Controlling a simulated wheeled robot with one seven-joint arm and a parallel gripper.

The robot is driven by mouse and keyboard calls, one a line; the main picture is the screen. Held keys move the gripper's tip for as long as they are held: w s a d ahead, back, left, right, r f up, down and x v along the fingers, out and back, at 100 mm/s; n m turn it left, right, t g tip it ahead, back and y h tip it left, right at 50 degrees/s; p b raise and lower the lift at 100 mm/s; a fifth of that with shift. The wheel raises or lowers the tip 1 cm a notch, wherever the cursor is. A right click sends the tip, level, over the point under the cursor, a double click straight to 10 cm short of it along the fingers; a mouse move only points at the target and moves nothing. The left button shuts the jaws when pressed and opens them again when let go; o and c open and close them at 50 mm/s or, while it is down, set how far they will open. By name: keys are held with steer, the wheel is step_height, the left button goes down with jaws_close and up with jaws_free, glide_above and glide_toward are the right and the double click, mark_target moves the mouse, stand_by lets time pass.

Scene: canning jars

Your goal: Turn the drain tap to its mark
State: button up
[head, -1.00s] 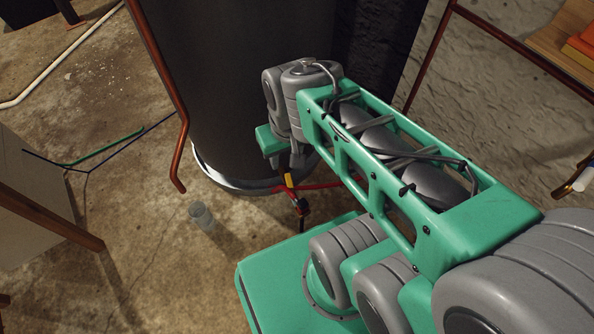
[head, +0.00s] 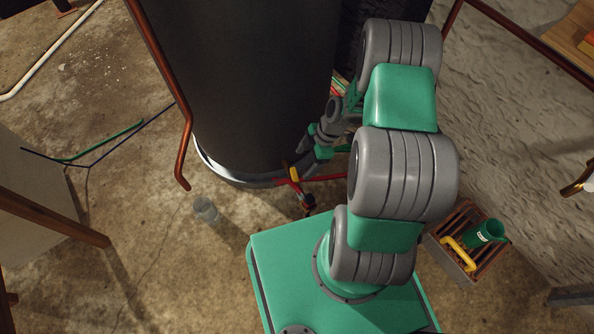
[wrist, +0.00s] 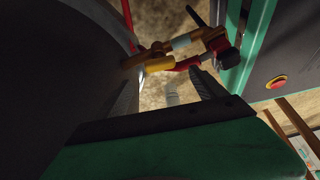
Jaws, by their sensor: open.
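The drain tap (head: 295,174) sits low on the dark grey tank (head: 245,85), with a yellow part and red parts showing. In the wrist view the tap (wrist: 190,42) has a brass body with a pale band, and a yellow-and-red lever (wrist: 160,65) below it. My gripper (head: 304,157) is just behind and right of the tap in the head view. In the wrist view my gripper (wrist: 167,74) is open, its two fingers on either side of the lever's line. I cannot tell if they touch it. I cannot make out a mark.
A clear cup (head: 206,210) stands on the floor left of the tap. A copper pipe (head: 185,140) runs down the tank's left side. The floor at left front is mostly clear.

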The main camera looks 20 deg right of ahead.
mark_target(296, 174)
steer(key=b+x, duration=0.3)
steer(key=x, duration=0.4)
steer(key=shift+a+f, duration=0.1)
steer(key=shift+f, duration=0.25)
steer(key=shift+c, duration=0.2)
steer(key=shift+r, duration=0.1)
steer(key=c, duration=1.3)
